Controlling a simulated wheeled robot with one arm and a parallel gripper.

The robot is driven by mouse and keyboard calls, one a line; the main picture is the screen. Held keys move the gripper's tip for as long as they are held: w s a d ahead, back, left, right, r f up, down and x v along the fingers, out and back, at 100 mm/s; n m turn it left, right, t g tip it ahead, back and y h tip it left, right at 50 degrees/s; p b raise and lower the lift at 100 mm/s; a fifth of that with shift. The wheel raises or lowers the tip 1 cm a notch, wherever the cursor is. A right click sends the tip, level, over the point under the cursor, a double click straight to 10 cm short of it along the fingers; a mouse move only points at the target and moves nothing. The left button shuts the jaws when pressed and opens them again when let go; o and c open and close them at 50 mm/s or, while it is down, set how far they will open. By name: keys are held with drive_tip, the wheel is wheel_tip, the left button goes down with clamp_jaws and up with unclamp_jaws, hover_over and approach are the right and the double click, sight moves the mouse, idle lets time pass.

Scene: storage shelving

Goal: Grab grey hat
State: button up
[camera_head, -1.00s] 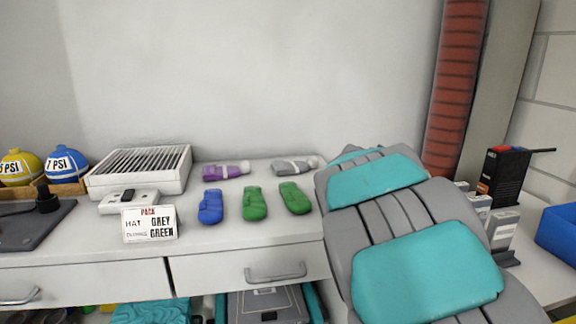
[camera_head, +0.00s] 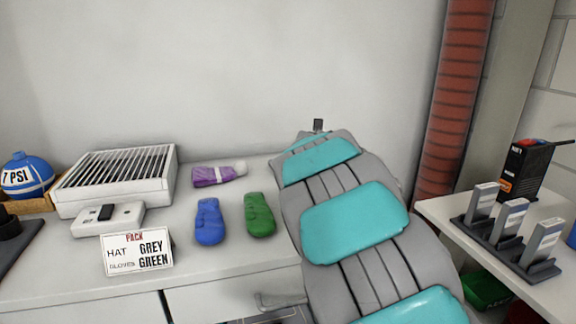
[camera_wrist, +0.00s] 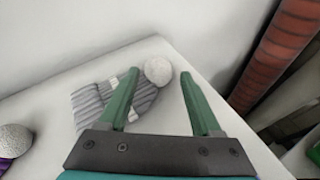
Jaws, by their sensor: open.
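The grey hat (camera_wrist: 90,102) lies on the white counter in the wrist view. It is striped, with a pale round pom-pom at its right end. My open gripper (camera_wrist: 159,73) has its green fingers over the hat's right part. The pom-pom shows between the fingertips, and the left finger crosses in front of the hat's knit body. I cannot tell whether either finger touches the hat. In the head view my teal and grey arm hides the grey hat and the gripper.
A purple hat (camera_head: 219,174), blue glove (camera_head: 209,222) and green glove (camera_head: 259,214) lie left of my arm. A card (camera_head: 138,252) reads hat grey, gloves green. A red ribbed pipe (camera_wrist: 277,58) stands right of the counter's edge. A rack (camera_head: 508,249) stands at the right.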

drive_tip(key=shift+x, duration=3)
drive_tip(key=shift+a+f, duration=0.1)
drive_tip(key=shift+c, duration=0.2)
clamp_jaws()
